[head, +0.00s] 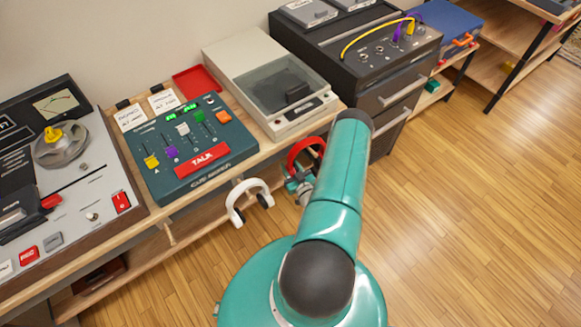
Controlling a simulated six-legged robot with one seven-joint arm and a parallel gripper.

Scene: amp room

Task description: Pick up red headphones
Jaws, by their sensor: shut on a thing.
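The red headphones (294,153) show as a red curved band at the front edge of the wooden bench, left of my teal arm. My arm hides their right part. My gripper (295,184) is at the lower left part of the headphones, shut on them. The fingers are small and partly hidden by my arm. Whether the headphones still touch a hook or the bench edge cannot be told.
White headphones (250,186) hang at the bench front, just left of my gripper. A teal mixer (183,150), a turntable-like box (270,80) and a tape machine (70,170) stand on the bench. A dark drawer cabinet (385,95) stands right. The wooden floor (470,200) is clear.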

